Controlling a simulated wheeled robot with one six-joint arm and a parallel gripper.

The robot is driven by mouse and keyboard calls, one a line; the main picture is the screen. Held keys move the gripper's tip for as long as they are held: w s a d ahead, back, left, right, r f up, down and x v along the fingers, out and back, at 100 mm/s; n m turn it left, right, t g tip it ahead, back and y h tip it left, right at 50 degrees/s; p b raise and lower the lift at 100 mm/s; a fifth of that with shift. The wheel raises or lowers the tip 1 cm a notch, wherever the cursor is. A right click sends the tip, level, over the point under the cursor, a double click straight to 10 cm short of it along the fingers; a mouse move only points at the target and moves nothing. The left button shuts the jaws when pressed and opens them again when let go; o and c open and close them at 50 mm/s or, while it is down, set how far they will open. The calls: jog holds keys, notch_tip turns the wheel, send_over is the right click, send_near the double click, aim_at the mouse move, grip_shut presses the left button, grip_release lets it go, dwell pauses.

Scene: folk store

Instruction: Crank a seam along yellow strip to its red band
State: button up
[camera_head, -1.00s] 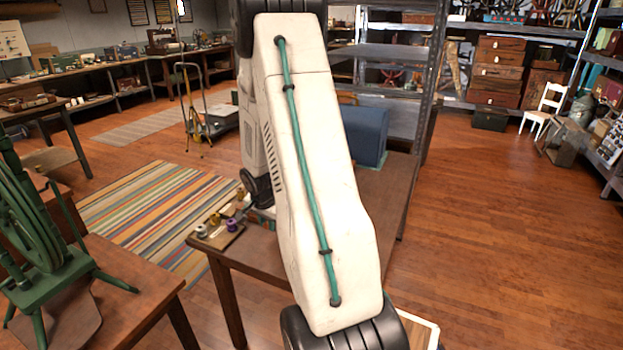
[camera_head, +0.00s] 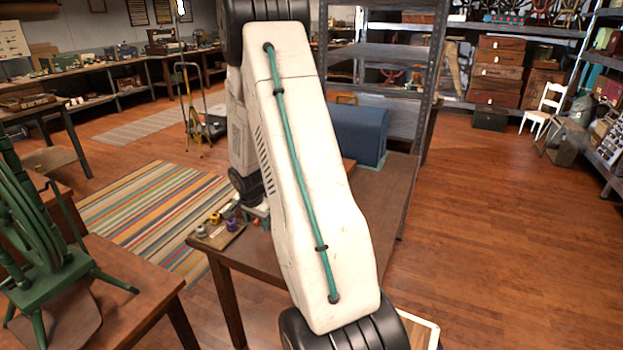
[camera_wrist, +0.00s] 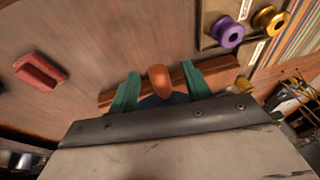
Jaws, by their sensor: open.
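In the wrist view my gripper (camera_wrist: 159,70) shows two green fingers, apart. A rounded orange-brown knob (camera_wrist: 160,80) shows between them, with a gap on each side; I cannot tell whether it is the crank's handle or how deep it sits between the fingers. A brown wooden bar (camera_wrist: 215,75) runs behind the fingers. A small yellow piece (camera_wrist: 243,85) shows right of the right finger; I cannot tell whether it is part of the yellow strip. No red band can be made out. In the head view my arm hides the gripper and the work.
A tray (camera_head: 208,241) with spools lies at the table's left corner; the wrist view shows a purple spool (camera_wrist: 229,33) and a gold spool (camera_wrist: 270,20). A red piece (camera_wrist: 40,72) lies left on the wood. A blue box (camera_head: 360,135) stands behind my arm.

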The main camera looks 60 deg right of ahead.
jog(key=v, duration=0.9)
dwell(0.7)
dwell(0.5)
